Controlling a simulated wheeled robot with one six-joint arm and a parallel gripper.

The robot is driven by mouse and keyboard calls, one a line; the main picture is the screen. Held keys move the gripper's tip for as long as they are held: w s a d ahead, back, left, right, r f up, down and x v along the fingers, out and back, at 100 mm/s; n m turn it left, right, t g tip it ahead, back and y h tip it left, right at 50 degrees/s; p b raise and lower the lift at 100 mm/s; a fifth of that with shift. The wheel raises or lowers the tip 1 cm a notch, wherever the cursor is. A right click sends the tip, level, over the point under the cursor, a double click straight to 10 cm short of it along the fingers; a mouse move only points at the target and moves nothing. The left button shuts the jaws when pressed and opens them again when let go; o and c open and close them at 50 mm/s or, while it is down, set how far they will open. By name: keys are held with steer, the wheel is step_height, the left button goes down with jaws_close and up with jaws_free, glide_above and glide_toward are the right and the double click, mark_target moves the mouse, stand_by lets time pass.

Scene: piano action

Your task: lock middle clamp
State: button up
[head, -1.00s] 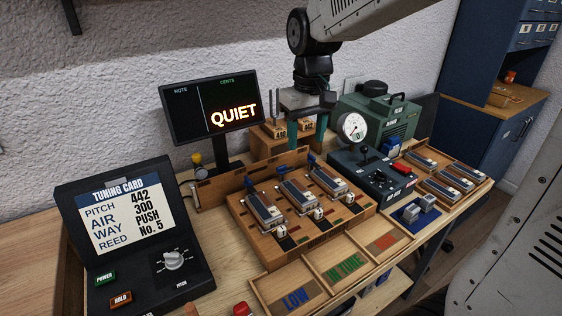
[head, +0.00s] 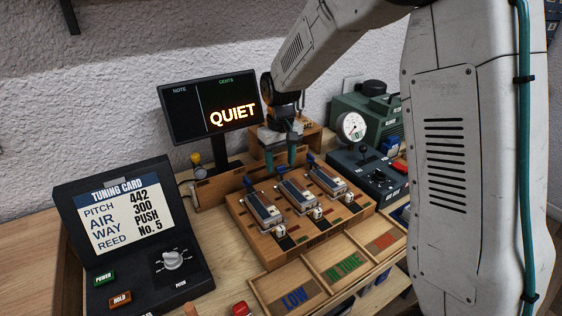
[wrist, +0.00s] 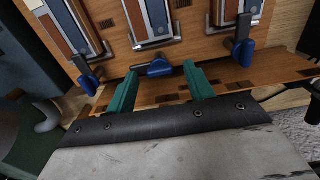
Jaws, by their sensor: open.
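Three reed blocks lie side by side on the wooden stand (head: 240,215), each with a blue-handled clamp at its back end. The middle clamp (wrist: 158,69) shows in the wrist view with its blue part lying crosswise at the end of the middle reed plate (wrist: 152,20). The left-hand clamp (wrist: 88,83) and right-hand clamp (wrist: 243,55) in that view have blue parts pointing more along the plates. My gripper (wrist: 161,72) is open, its green fingers either side of the middle clamp; contact cannot be told. In the head view my gripper (head: 280,157) hangs behind the stand.
A display reading QUIET (head: 212,105) stands left of my gripper. A round gauge (head: 351,127) and a dark control box (head: 365,170) are to its right. Sorting trays (head: 330,270) lie in front, and the tuning card console (head: 130,240) is at left.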

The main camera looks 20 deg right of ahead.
steer(key=shift+f, duration=0.3)
steer(key=c, duration=1)
